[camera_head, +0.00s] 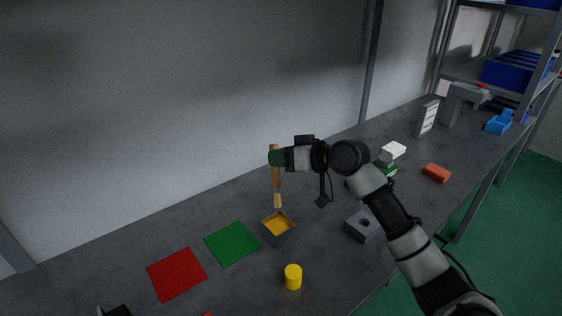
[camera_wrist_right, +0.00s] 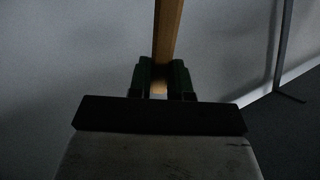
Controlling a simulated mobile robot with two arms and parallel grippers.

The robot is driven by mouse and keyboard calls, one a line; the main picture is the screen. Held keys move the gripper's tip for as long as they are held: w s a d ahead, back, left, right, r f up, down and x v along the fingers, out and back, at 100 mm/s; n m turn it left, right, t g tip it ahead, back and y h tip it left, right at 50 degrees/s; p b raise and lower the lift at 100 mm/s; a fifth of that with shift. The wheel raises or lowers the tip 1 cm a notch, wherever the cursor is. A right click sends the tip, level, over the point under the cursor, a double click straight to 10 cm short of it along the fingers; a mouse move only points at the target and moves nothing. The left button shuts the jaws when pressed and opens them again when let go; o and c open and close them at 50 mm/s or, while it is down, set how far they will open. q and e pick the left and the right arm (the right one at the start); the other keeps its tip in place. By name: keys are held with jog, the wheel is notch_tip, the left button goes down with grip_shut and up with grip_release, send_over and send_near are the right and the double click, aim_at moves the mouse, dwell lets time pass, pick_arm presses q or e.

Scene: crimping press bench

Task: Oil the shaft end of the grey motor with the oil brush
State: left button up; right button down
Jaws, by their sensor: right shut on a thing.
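The oil brush (camera_head: 277,185) has a wooden handle and hangs upright, tip down, in the head view. My right gripper (camera_head: 274,157) is shut on its handle, which also shows in the right wrist view (camera_wrist_right: 168,32). The brush tip is above the far edge of a small dark tray (camera_head: 288,232) with a yellow inside; they look apart. A grey block with a round hole (camera_head: 362,226) stands right of the tray; I cannot tell whether it is the grey motor. My right arm hides part of the bench behind it. A dark shape and a red bit at the bottom edge may be my left gripper.
A green mat (camera_head: 232,243) and a red mat (camera_head: 177,274) lie left of the tray. A yellow cylinder (camera_head: 293,277) stands in front. An orange-red block (camera_head: 437,173), a white sign (camera_head: 427,118) and a blue container (camera_head: 498,124) are at the right.

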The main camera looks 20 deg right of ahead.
jog(key=shift+f+b, duration=0.3)
jog(key=shift+f, duration=0.25)
jog(key=shift+f+b, duration=2.45)
jog(key=shift+f, duration=1.1)
jog(key=shift+r, duration=0.1)
notch_tip(320, 180, up, 6)
jog(key=p, duration=0.5)
jog(key=shift+d+f, duration=0.1)
jog(key=shift+f, duration=0.15)
